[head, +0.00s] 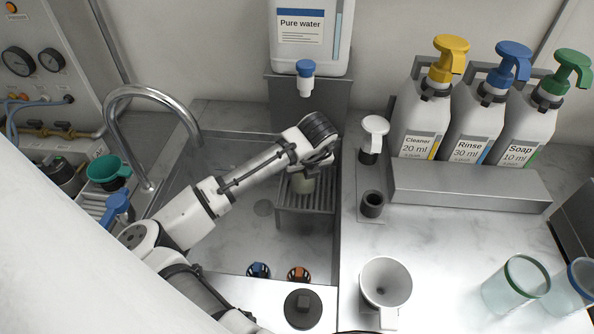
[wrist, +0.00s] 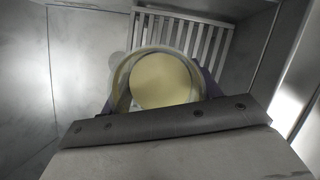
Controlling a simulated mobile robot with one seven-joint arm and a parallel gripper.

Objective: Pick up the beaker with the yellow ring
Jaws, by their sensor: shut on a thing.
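The beaker with the yellow ring (head: 302,184) is partly hidden under my gripper (head: 312,166) in the head view. It is over the slatted rack in the sink, below the pure water tap. In the wrist view the beaker (wrist: 160,80) shows from above, with a pale yellow rim and a yellowish round surface inside. My gripper is shut on the beaker; its fingers flank it and are mostly hidden behind the wrist's dark edge. I cannot tell whether the beaker touches the rack.
The slatted rack (head: 306,208) stands in the sink. Above hangs the pure water container (head: 310,45) with a blue tap (head: 305,72). The curved faucet (head: 142,92) is at left. Pump bottles (head: 425,110), a white funnel (head: 386,282) and a green-rimmed beaker (head: 514,285) stand right.

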